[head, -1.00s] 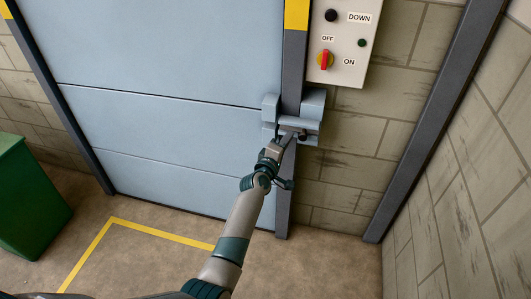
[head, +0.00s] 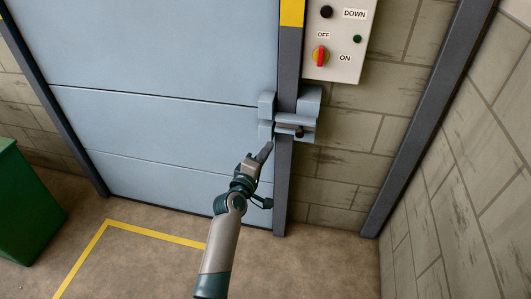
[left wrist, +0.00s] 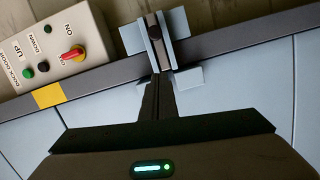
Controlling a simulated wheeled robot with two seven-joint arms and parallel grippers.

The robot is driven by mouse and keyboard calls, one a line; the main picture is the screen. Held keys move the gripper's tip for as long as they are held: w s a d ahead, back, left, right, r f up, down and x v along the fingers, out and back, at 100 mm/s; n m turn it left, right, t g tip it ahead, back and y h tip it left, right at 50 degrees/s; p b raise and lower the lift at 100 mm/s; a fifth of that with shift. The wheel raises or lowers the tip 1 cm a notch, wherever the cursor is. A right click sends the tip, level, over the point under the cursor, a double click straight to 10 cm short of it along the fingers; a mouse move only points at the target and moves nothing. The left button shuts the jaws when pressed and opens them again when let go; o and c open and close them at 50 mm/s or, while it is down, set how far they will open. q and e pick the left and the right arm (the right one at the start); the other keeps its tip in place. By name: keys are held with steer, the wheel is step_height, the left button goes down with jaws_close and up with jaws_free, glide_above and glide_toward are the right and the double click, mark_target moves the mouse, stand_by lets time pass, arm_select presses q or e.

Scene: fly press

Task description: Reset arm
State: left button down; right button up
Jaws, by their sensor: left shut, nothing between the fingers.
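My left gripper (head: 266,152) is shut and empty in front of the grey-blue door (head: 170,130). Its fingertips are just below and left of the latch (head: 297,125) on the dark door post, apparently apart from it. The latch bar lies across the post in the head view. My right gripper is not in view.
A control box (head: 340,40) with a red switch on yellow, a black button and a green button is on the wall above the latch. A green bin (head: 28,205) stands at the left. Yellow floor lines (head: 160,232) lie before the door. A brick wall (head: 470,170) closes the right side.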

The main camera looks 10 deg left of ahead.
arm_select(q)
steer(key=shift+s+a, duration=0.1)
steer(key=shift+s, duration=0.3)
steer(key=s+f+m+g, duration=0.25)
steer(key=s+f, duration=0.45)
steer(key=f, duration=0.5)
steer(key=s+f+m+g+y, duration=0.1)
steer(key=s+f+m+g, duration=0.15)
steer(key=s+f, duration=0.7)
steer(key=s+f+m+g, duration=0.2)
steer(key=s+f+m, duration=0.15)
steer(key=f, duration=1.25)
steer(key=s+a+f+m+g, duration=0.1)
steer(key=s+f+m+g, duration=0.1)
steer(key=s+f, duration=0.4)
steer(key=s+a+f+m+g+y, duration=0.1)
steer(key=s+f, duration=0.5)
steer(key=s, duration=1.1)
steer(key=s+a+f+m+g, duration=0.2)
steer(key=s+f+m, duration=0.3)
steer(key=s, duration=0.6)
step_height(320, 180, down, 2)
steer(key=shift+s+a+f+g, duration=0.15)
steer(key=shift+a+g, duration=0.25)
steer(key=shift+a, duration=0.3)
